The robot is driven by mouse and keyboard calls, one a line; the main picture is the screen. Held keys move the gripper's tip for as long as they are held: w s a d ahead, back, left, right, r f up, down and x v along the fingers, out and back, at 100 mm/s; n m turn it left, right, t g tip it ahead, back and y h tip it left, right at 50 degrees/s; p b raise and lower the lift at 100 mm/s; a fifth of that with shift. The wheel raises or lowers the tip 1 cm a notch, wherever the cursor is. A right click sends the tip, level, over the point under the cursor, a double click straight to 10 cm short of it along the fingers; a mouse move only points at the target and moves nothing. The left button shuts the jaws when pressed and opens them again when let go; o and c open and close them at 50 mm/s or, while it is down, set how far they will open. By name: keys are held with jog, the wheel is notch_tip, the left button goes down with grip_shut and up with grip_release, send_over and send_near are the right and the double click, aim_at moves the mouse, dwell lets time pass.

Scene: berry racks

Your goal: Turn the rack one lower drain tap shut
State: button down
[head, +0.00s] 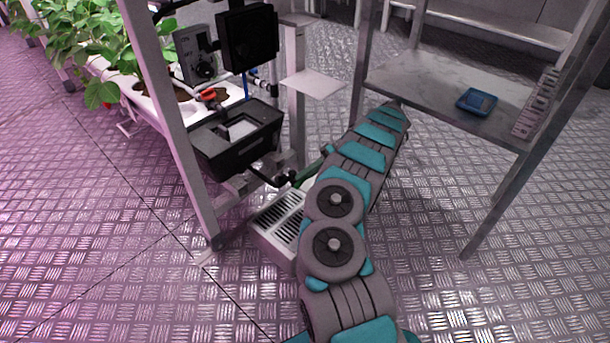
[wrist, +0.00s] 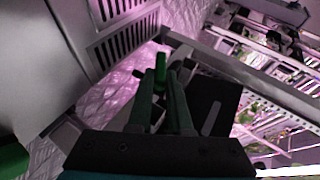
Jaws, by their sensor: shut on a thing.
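The lower drain tap shows as a small dark fitting (head: 284,180) on a black drain pipe, low on the rack and above a slotted grey drain box. In the wrist view a green tap handle (wrist: 160,64) stands between my fingertips. My gripper (wrist: 162,76) is shut on this handle, with its two dark fingers on either side. In the head view my arm covers most of the gripper; a green strip shows just right of the tap. The tap body behind the fingers is mostly hidden, and I cannot tell the handle's exact angle.
The slotted drain box (head: 262,234) sits on the metal floor beside my arm; its slots also show in the wrist view. A black tank (head: 235,150) hangs above the tap, beside a rack post (head: 165,110). A metal table (head: 440,88) with a blue tray (head: 477,101) stands right.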

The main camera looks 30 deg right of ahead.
jog(key=shift+f, duration=0.1)
dwell(0.5)
jog(key=c, duration=0.9)
grip_release()
jog(key=shift+o, duration=0.3)
jog(key=shift+r, duration=0.2)
notch_tip(320, 180, up, 4)
jog(key=shift+f+p, duration=0.1)
jog(key=shift+p, duration=0.4)
jog(key=s+a+p, duration=0.1)
jog(key=s+a, duration=0.1)
jog(key=s, duration=0.5)
jog(key=s+a, duration=0.3)
jog(key=s, duration=0.5)
jog(key=shift+s+r+p, duration=0.15)
jog(key=shift+r+p, duration=0.2)
jog(key=shift+r, duration=0.05)
